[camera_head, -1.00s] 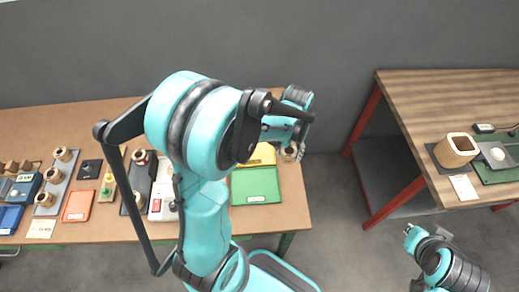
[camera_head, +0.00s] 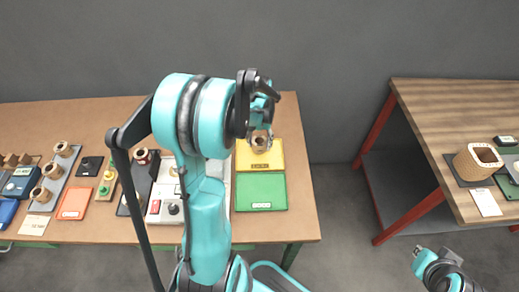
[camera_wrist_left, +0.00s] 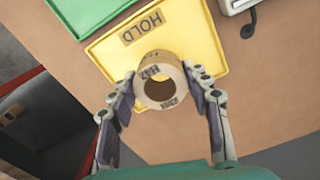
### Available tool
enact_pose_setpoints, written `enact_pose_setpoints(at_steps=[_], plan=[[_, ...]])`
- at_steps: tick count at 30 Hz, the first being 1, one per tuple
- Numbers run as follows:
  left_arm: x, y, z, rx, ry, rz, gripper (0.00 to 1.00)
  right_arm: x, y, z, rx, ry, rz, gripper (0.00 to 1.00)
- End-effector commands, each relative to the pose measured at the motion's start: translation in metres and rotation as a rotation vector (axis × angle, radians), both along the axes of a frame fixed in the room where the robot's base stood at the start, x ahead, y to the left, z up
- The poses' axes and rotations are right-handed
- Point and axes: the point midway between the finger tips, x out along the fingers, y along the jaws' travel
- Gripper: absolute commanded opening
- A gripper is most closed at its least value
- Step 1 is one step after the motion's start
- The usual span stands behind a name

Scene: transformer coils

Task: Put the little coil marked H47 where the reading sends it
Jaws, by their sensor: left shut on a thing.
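The little coil (camera_wrist_left: 148,72) is a tan ring with dark upside-down marks on its rim, which look like H47. It also shows in the head view (camera_head: 260,143). My left gripper (camera_wrist_left: 161,80) is shut on it, one finger on each side. The coil is over the yellow tray (camera_wrist_left: 192,32) marked HOLD, near its edge; I cannot tell whether it touches the tray. In the head view the yellow tray (camera_head: 274,160) is behind the green tray (camera_head: 258,193), and my left gripper (camera_head: 262,122) is above it. My right gripper (camera_head: 419,251) is low at the right, too small to read.
Left of the trays is a pale instrument box (camera_head: 155,207). Further left are an orange tray (camera_head: 74,202), a grey rack (camera_head: 57,178) with several coils, and a blue device (camera_head: 20,182). A wooden table (camera_head: 440,110) at the right carries a big coil (camera_head: 477,162).

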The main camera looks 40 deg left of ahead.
Motion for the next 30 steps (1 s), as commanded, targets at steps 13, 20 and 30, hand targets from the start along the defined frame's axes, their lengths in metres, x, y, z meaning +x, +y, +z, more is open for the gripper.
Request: enact_pose_setpoints(at_steps=[13, 20, 30], plan=[[0.0, -0.001, -0.035, 0.0, 0.0, 0.0, 0.11, 0.0, 0.0, -0.017, 0.0, 0.0, 0.0, 0.0], [0.0, -0.001, -0.039, 0.0, 0.0, 0.0, 0.61, 0.0, 0.0, -0.02, 0.0, 0.0, 0.0, 0.0], [0.0, -0.001, -0.037, 0.0, 0.0, 0.0, 0.69, 0.0, 0.0, -0.019, 0.0, 0.0, 0.0, 0.0]])
